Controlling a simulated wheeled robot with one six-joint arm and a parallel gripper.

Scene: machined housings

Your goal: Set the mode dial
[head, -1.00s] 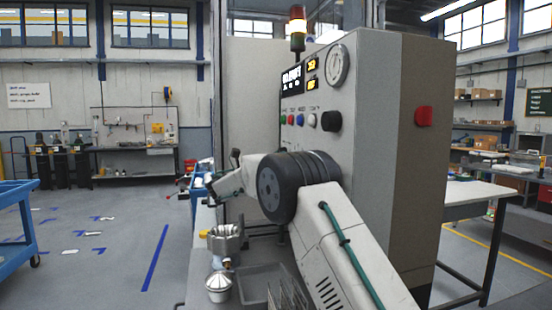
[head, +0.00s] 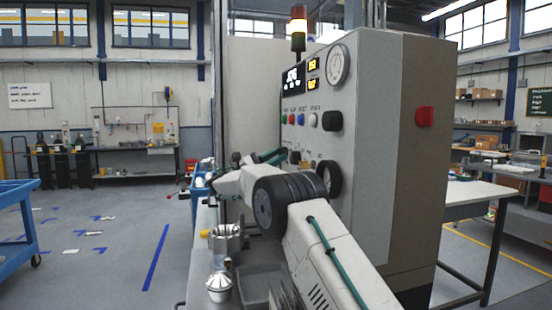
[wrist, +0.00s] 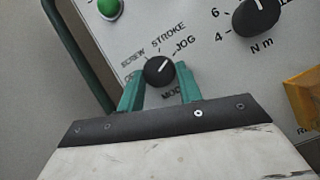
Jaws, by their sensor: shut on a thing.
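The mode dial (wrist: 159,72) is a small black round knob with a white pointer line, on the light panel in the wrist view. The labels STROKE and JOG show around it; the pointer is tilted up and slightly right, between those two words. My gripper (wrist: 158,76) is shut on the dial, one teal finger on each side. In the head view my arm is stretched towards the front of the machine cabinet (head: 375,190), and the dial cannot be made out there.
A larger black N m knob (wrist: 257,16) is to the upper right of the dial, a green button (wrist: 110,8) to the upper left. A yellow-orange block (wrist: 303,98) is at the right. Metal parts (head: 220,285) stand on the bench below my arm.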

